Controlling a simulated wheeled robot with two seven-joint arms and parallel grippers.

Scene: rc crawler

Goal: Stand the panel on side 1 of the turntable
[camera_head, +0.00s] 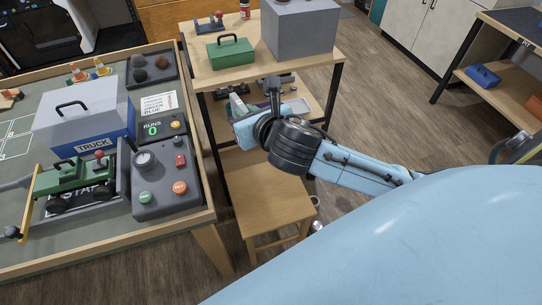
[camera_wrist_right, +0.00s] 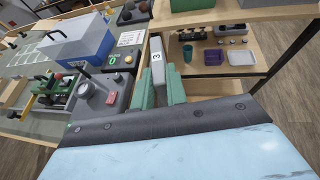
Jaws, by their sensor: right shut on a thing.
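My right gripper (camera_head: 240,108) is over the gap between the left table and the wooden shelf unit. In the right wrist view its two green fingers (camera_wrist_right: 161,88) are shut on a slim light-grey piece (camera_wrist_right: 157,60) with a white label marked 3. The piece stands up between the fingertips; its lower end is hidden by them. I cannot tell for sure that it is the panel. In the head view the piece is small and partly hidden by the gripper. I cannot pick out a turntable with a side 1. My left gripper is not in view.
The left table holds a blue TRUCK box (camera_head: 100,147) with a grey lid, a green crawler (camera_head: 80,175) and a grey button console (camera_head: 160,180). A green toolbox (camera_head: 231,51) and a grey box (camera_head: 300,30) stand on the shelf top. A wooden stool (camera_head: 262,200) is below.

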